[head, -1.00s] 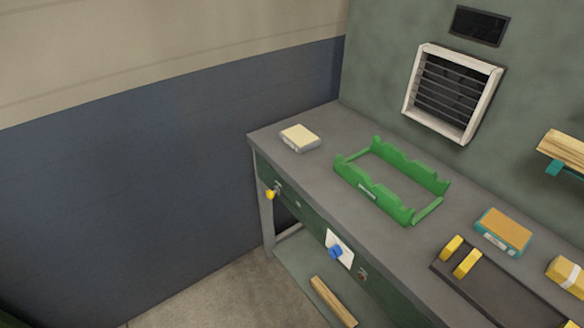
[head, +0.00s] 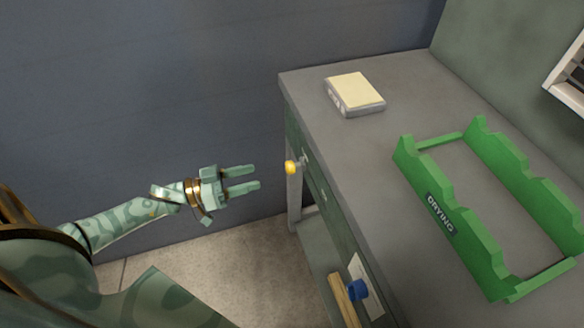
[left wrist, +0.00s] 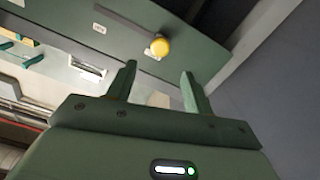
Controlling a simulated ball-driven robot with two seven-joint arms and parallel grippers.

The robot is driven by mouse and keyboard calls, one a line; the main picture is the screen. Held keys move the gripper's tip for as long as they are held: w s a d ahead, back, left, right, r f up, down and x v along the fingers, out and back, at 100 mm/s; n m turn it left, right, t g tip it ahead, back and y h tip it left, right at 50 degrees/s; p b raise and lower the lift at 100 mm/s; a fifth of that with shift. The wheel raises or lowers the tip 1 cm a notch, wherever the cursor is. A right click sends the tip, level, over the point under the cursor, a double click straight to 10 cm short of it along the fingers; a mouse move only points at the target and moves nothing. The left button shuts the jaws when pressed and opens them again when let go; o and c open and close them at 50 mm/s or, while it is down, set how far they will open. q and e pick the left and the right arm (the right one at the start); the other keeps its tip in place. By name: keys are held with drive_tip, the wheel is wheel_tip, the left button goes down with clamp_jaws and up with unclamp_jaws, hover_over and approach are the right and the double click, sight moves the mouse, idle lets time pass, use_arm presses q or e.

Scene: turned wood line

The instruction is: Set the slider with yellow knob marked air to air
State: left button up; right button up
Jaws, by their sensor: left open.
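The yellow knob (head: 292,167) of the slider sticks out from the front face of the bench, near its left end. It also shows in the left wrist view (left wrist: 159,46), on a dark slot in the green panel, beyond the fingertips. My left gripper (head: 257,177) is open and empty, to the left of the knob and apart from it, with its fingers pointing toward it. In the left wrist view the two fingers (left wrist: 158,78) stand spread below the knob. The air marking is too small to read. My right gripper is not in view.
A blue knob (head: 357,290) on a white plate sits farther along the bench front. On the grey bench top (head: 300,90) are a cream-topped block (head: 355,92) and a green rack marked DRYING (head: 440,215). A wooden piece (head: 343,301) lies below. Floor left of the bench is clear.

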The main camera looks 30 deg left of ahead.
sight(290, 167)
use_arm(q)
drive_tip(key=b+x, duration=0.2)
drive_tip(key=x, duration=0.9)
drive_tip(key=shift+w+d+f, duration=0.1)
drive_tip(key=shift+w+d, duration=0.05)
drive_tip(key=shift+d, duration=0.05)
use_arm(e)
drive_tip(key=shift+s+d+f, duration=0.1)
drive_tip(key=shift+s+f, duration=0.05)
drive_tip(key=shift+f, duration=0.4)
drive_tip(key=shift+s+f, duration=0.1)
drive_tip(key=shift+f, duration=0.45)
